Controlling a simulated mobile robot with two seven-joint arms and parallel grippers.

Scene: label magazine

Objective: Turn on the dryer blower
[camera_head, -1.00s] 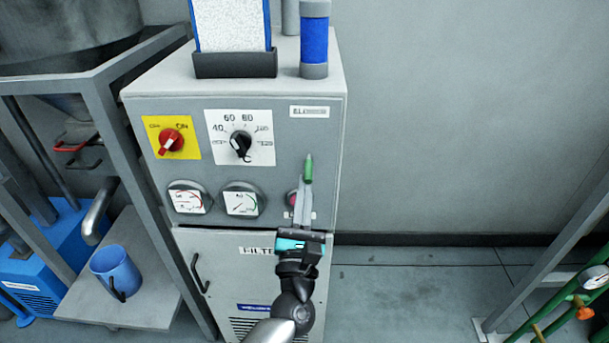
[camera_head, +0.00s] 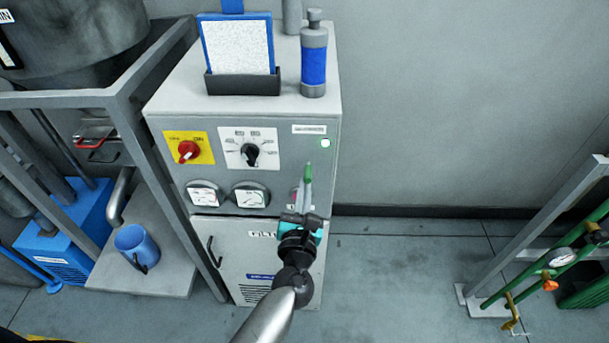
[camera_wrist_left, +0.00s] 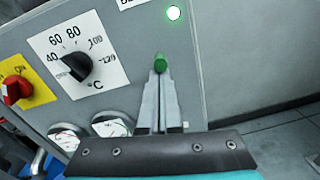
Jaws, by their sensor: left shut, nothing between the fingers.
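The grey dryer cabinet (camera_head: 270,205) has a control panel on its front. A small green button (camera_head: 308,169) is on the right of the panel; it also shows at the fingertips in the left wrist view (camera_wrist_left: 160,62). My left gripper (camera_head: 307,182) is shut and empty, its tips at this button. Whether they press it is hard to tell. A round lamp (camera_head: 325,143) at the panel's upper right glows whitish green, also in the left wrist view (camera_wrist_left: 173,13). A reddish button (camera_head: 296,196) is partly hidden behind the fingers. My right gripper is not in view.
Left on the panel are a red switch (camera_head: 188,151) on a yellow plate, a black temperature knob (camera_head: 250,155) and two gauges. A filter panel (camera_head: 238,44) and a blue-grey cylinder (camera_head: 314,66) stand on top. A grey frame (camera_head: 150,150) is at the left.

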